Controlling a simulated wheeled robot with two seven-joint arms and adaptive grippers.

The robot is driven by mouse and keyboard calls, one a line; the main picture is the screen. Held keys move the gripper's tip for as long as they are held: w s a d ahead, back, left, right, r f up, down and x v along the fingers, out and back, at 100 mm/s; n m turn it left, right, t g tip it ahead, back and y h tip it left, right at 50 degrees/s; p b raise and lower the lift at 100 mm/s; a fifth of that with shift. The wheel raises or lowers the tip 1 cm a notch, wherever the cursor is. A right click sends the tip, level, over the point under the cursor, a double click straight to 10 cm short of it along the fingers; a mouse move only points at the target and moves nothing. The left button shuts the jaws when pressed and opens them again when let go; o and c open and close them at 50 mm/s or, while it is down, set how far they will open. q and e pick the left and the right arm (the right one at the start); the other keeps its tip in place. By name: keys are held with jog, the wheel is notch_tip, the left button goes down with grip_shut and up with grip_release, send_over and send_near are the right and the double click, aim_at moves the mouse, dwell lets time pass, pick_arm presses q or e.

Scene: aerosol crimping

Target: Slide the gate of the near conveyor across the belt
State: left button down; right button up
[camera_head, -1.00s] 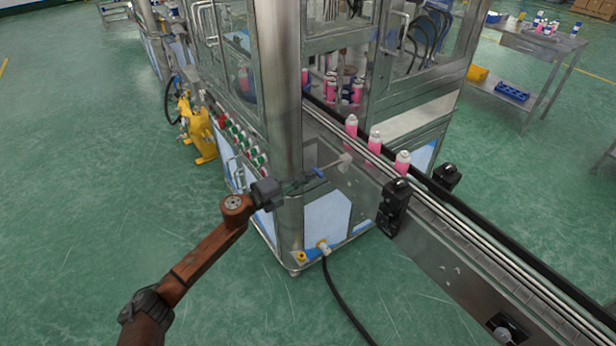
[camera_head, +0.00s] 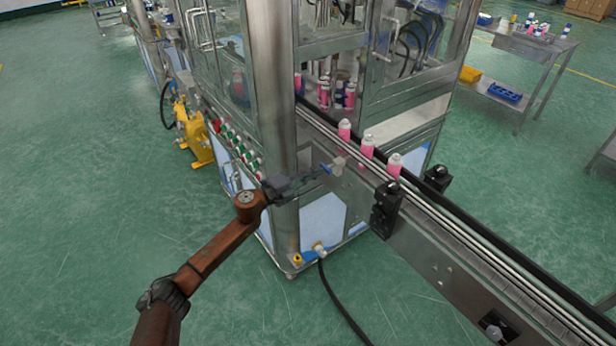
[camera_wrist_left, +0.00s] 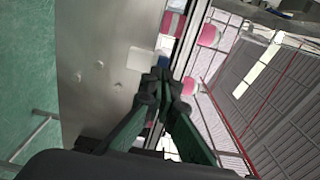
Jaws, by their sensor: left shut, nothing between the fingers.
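The near conveyor (camera_head: 440,262) runs from the machine toward the lower right. On its side wall sits a small pale block (camera_head: 338,163), with a blue piece (camera_head: 326,169) right at its near side; I take these as parts of the gate. The pale block also shows in the left wrist view (camera_wrist_left: 140,60). My left gripper (camera_head: 314,174) is shut and empty, its tips at the blue piece, pointing toward the belt. Its dark green fingers meet in the left wrist view (camera_wrist_left: 158,84). Whether they touch the blue piece is unclear. My right gripper is not in view.
Several pink bottles with white caps, such as this one (camera_head: 367,146), stand on the belt. Black sensor units (camera_head: 386,208) flank the conveyor. A steel post (camera_head: 272,90) of the machine rises close to my left gripper. Green floor is open at left.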

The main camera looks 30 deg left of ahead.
pick_arm(q)
jog(key=p+v, duration=0.2)
jog(key=v, duration=1.1)
jog(key=shift+s, duration=0.3)
